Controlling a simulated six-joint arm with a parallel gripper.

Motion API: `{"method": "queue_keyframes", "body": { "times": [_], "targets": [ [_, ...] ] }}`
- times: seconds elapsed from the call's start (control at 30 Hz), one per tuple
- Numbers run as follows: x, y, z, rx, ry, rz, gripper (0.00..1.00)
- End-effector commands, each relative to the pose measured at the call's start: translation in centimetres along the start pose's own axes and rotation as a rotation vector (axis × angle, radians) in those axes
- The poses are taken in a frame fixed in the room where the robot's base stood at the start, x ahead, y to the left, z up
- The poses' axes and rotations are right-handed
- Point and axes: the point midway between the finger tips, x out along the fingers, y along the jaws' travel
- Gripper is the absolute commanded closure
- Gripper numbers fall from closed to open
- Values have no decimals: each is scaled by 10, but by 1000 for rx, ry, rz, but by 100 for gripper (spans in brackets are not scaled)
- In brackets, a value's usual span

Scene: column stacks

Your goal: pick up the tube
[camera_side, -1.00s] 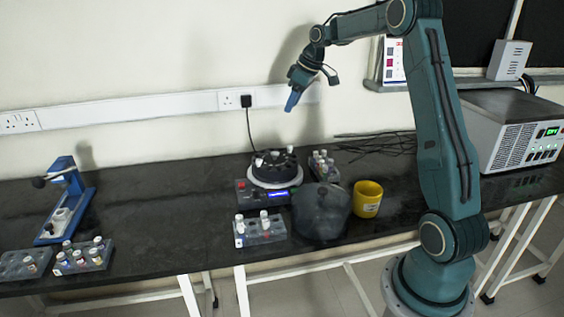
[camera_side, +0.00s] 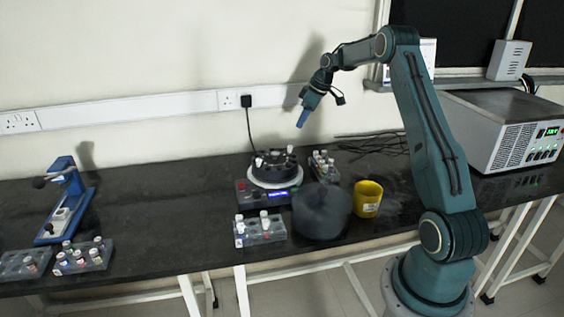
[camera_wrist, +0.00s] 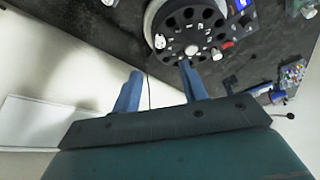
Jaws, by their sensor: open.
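Several white-capped tubes stand in the dark round rotor (camera_side: 274,174) of the centrifuge. One tube (camera_side: 259,162) is at its left side, and others are near the middle and right. In the wrist view the rotor (camera_wrist: 172,22) is at the top, with a white tube (camera_wrist: 160,41) near its edge and a red-marked one (camera_wrist: 227,45) on the right. My gripper (camera_side: 301,122) hangs above and slightly right of the rotor, apart from it. Its blue fingers (camera_wrist: 160,71) are spread with nothing between them. Which tube is meant cannot be told.
A tube rack (camera_side: 272,234) is in front of the centrifuge, another (camera_side: 332,174) behind right. A dark rounded pot (camera_side: 321,214) and yellow mug (camera_side: 367,204) stand to the right. A blue device (camera_side: 64,208) and more racks (camera_side: 97,262) are left. The bench between is clear.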

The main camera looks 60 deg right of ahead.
Motion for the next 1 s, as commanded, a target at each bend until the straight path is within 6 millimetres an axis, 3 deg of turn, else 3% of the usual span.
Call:
{"method": "queue_keyframes", "body": {
  "times": [0.2,0.4,0.77,1.0],
  "targets": [
    [34,-1,1,1,-2,-2,57],
    [57,0,0,0,-2,-1,57],
    [64,0,0,0,0,1,57],
    [84,-2,3,1,-2,-2,57]
  ]
}}
